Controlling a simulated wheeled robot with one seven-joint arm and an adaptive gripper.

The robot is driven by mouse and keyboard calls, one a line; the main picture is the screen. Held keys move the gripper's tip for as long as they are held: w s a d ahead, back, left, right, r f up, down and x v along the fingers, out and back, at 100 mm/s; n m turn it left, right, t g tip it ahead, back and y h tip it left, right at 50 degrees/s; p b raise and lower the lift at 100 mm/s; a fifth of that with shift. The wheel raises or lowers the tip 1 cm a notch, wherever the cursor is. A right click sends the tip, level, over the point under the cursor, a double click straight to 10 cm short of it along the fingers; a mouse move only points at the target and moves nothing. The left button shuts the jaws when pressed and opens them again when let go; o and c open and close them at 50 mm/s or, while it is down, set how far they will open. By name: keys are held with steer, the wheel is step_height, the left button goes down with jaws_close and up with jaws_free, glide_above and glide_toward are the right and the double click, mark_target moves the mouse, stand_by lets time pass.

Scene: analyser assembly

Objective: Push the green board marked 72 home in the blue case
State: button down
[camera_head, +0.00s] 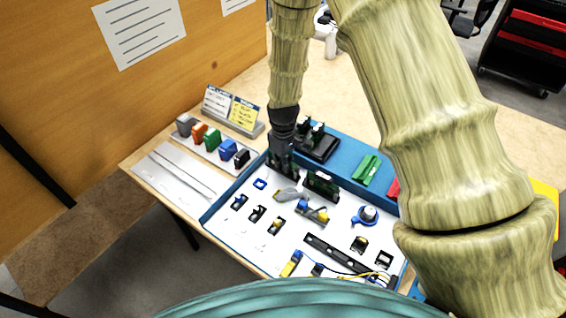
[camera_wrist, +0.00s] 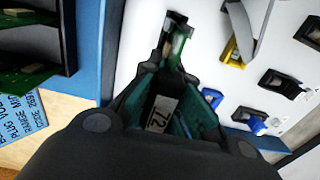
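A white label reading 72 (camera_wrist: 160,113) shows in the wrist view, on something dark between the fingers of my gripper (camera_wrist: 176,50). Most of the board itself is hidden by the fingers. Green and pale parts show near the fingertips. In the head view, my gripper (camera_head: 283,148) points down at the back left of the white work surface, over a dark and green part (camera_head: 283,168). Whether the fingers are clamped on the board is unclear.
A dark holder with green boards (camera_head: 318,145) stands behind; another dark unit with green (camera_head: 322,185) is close right. A green strip (camera_head: 367,168) lies on the blue back strip. Several small parts and a long black bar (camera_head: 335,256) lie in front. Coloured blocks (camera_head: 212,139) stand left.

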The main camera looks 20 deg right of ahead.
steer(key=c, duration=1.6)
jaws_free()
steer(key=shift+o, duration=0.2)
steer(key=o, duration=0.3)
steer(key=shift+r, duration=0.1)
steer(key=shift+r+p, duration=2.55)
steer(key=shift+r, duration=0.85)
